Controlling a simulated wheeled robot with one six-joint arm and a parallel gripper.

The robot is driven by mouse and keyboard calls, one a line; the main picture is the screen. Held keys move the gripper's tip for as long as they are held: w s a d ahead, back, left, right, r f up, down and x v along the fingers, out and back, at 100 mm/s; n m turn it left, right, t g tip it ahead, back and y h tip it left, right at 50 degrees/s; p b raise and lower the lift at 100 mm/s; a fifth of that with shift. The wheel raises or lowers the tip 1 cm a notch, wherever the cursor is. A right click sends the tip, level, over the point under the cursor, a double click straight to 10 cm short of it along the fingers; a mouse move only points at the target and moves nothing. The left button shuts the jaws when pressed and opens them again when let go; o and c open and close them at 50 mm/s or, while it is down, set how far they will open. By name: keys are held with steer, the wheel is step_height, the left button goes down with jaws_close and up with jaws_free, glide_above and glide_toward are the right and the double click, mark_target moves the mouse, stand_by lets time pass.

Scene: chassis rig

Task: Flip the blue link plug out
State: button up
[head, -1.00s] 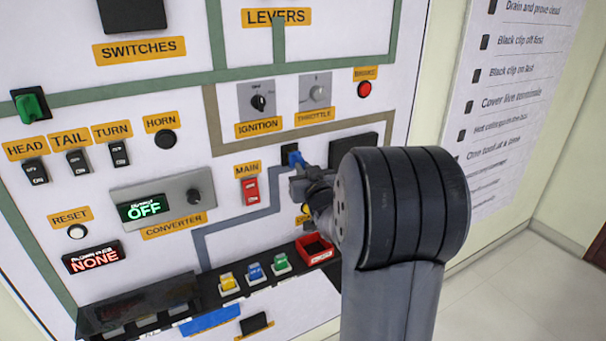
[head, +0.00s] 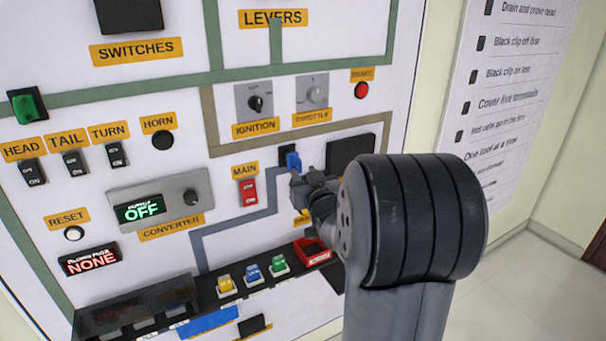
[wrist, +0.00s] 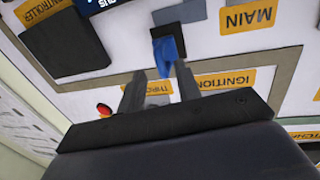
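The blue link plug (head: 293,161) sits at its black socket (head: 284,156) on the panel, at the upper end of the grey line. In the wrist view the blue plug (wrist: 166,55) hangs over the black socket plate (wrist: 176,34). My gripper (head: 297,178) is just below and in front of the plug in the head view. In the wrist view my gripper (wrist: 160,72) has its two fingers apart, with the plug's end near the gap between the tips. I cannot tell whether a finger touches it. My wrist hides part of the panel.
The red MAIN switch (head: 249,192) is left of the plug. A dark box (head: 350,148) is close on the right. The red tray (head: 312,251) and yellow, blue and green fuses stand below. The ignition (head: 255,102) and throttle (head: 313,90) knobs are above.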

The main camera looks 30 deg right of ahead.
steer(key=s+a+b, duration=0.1)
steer(key=s, duration=0.7)
steer(key=shift+s+a, duration=0.2)
steer(key=shift+s, duration=0.15)
steer(key=shift+w, duration=0.1)
steer(key=p, duration=0.2)
glide_toward(296, 164)
steer(key=w, duration=0.3)
steer(key=w+r, duration=0.1)
steer(key=shift+w+d, duration=0.3)
steer(key=shift+d, duration=0.1)
steer(key=shift+w+p, duration=0.3)
steer(key=shift+p, duration=0.3)
steer(key=shift+f, duration=0.1)
